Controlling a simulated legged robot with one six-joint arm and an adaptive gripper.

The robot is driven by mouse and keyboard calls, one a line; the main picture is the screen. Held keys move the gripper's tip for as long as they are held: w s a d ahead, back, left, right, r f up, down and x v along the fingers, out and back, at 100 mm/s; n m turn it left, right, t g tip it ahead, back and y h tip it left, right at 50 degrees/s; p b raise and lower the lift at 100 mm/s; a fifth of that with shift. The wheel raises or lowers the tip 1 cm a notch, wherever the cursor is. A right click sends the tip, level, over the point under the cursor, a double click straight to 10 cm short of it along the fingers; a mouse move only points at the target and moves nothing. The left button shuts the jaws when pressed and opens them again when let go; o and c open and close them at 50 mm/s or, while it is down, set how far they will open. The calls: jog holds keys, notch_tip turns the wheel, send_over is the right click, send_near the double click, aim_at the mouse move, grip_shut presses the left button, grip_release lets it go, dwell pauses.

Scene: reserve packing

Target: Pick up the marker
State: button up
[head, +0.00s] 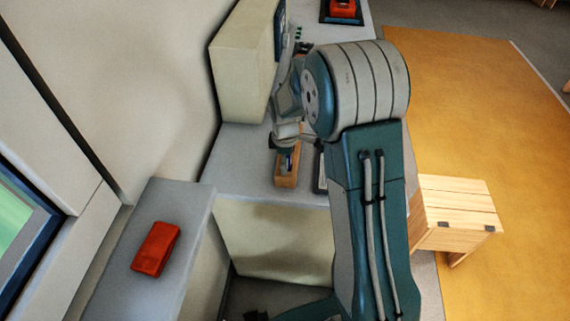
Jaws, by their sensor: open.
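My arm reaches away over a grey counter, and my gripper (284,148) is at its far end, pointing down and small in the head view. The gripper is open, just above a small brown wooden holder (287,181) on the counter. A small dark-blue and pale item shows at the holder, close under the fingers. I cannot tell whether it is the marker or part of the gripper. No marker can be made out clearly. My arm hides part of the counter to the right.
A dark flat tray-like item (320,172) lies right of the holder, partly behind my arm. A cream cabinet (243,65) stands behind. A red box (156,249) lies on a grey ledge (190,205) at left. A wooden stool (452,205) stands on the yellow floor at right.

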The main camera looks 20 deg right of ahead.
jog(key=shift+d, duration=0.25)
jog(key=shift+c, duration=1.2)
grip_shut()
